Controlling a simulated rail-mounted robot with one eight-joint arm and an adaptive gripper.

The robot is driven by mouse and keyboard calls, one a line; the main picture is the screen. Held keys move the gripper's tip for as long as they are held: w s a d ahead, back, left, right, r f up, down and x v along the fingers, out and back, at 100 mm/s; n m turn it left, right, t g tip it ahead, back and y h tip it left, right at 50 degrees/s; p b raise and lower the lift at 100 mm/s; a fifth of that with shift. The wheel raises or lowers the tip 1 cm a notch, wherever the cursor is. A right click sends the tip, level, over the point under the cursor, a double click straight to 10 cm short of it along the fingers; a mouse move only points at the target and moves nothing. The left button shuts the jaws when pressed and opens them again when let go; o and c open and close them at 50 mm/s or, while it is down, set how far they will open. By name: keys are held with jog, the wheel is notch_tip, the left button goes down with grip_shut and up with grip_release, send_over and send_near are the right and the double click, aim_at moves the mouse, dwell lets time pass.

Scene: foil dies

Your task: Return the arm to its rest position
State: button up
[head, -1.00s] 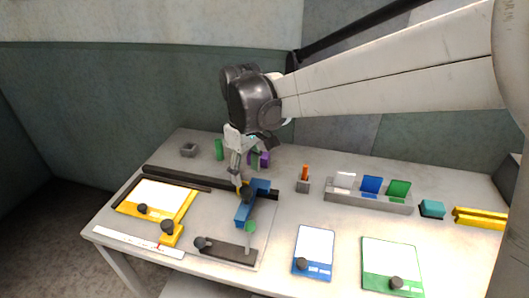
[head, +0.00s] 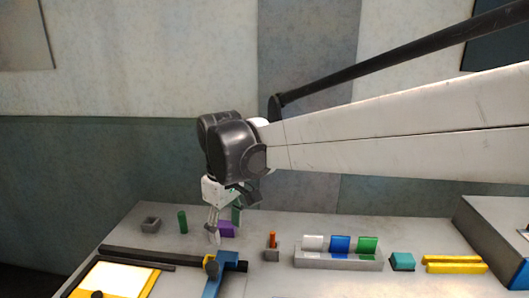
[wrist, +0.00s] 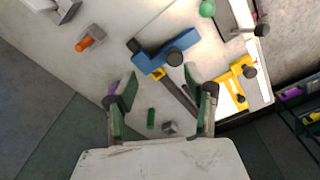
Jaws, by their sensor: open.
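My arm reaches in from the right in the head view, and my gripper (head: 214,238) hangs fingers down over the back left part of the table. In the wrist view my gripper (wrist: 161,90) is open, its two dark green fingers spread apart. Nothing is held between them. Below them the tabletop, a small green cylinder (wrist: 151,118) and a small grey block (wrist: 169,127) show. The blue clamp-like piece (wrist: 166,51) with a dark knob lies beyond the fingertips. In the head view the gripper partly hides the area around the purple block (head: 226,229).
A grey rack (head: 338,259) with clear, blue and green plates stands at the right. An orange peg (head: 272,240) in a grey holder, a teal block (head: 402,261) and yellow bars (head: 454,264) are also on the table. The yellow frame (wrist: 236,83) lies near the blue piece.

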jog(key=s+d+r+m+t, duration=0.1)
jog(key=s+d+r+m, duration=0.15)
jog(key=d, duration=0.65)
jog(key=s+d+r+m+t, duration=0.1)
jog(key=s+d+m+t, duration=0.15)
jog(key=d, duration=0.55)
jog(key=s+d+f+m+t, duration=0.1)
jog(key=s+d+f+m, duration=0.1)
jog(key=s+d, duration=0.3)
jog(key=s+d+f+m+t, duration=0.2)
jog(key=s+d+f+m, duration=0.1)
jog(key=d, duration=0.6)
jog(key=s+m, duration=0.1)
jog(key=s, duration=0.1)
jog(key=shift+s+m, duration=0.3)
jog(key=shift+s, duration=0.1)
